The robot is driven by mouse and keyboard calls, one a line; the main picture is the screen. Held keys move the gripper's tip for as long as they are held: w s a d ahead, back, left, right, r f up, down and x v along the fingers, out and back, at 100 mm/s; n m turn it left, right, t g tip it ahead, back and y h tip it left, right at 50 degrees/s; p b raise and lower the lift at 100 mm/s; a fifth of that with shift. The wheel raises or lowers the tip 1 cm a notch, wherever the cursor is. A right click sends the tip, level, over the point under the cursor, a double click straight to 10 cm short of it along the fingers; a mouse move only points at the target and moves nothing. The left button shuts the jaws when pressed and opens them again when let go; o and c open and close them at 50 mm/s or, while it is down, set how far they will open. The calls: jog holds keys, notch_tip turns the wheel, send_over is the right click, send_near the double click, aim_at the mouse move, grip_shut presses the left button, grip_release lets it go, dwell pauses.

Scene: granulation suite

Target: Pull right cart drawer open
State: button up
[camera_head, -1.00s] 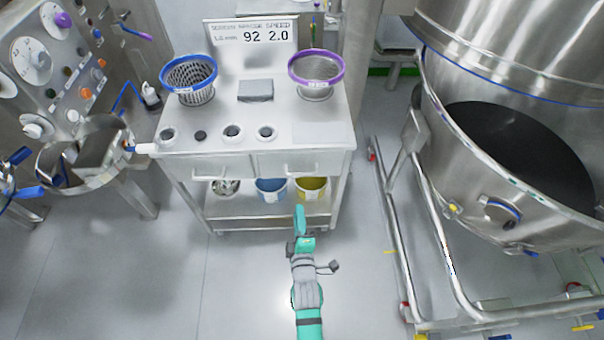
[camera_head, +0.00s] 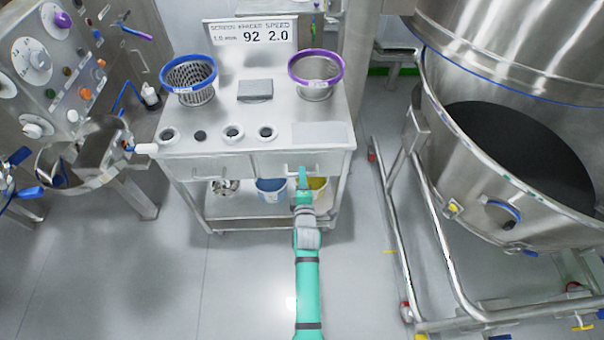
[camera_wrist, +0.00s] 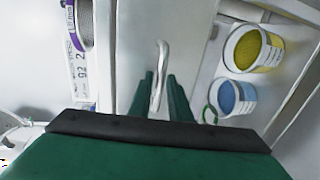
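The right cart drawer (camera_head: 272,164) is in the front of the steel cart, under its top, and looks closed. Its bar handle shows in the wrist view (camera_wrist: 161,70), running between the two green fingers of my gripper (camera_wrist: 163,98). The fingers stand apart on either side of the handle, with no clear contact visible. In the head view my gripper (camera_head: 303,178) is at the drawer front, and its fingers hide part of the handle there.
The left drawer (camera_head: 215,168) is beside it. The lower shelf (camera_head: 240,209) holds a blue bucket (camera_head: 271,190) and a yellow bucket (camera_wrist: 258,50). A large steel vessel (camera_head: 480,180) on a frame stands to the right. The floor before the cart is clear.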

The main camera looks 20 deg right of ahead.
jog(key=shift+x, duration=0.9)
grip_shut()
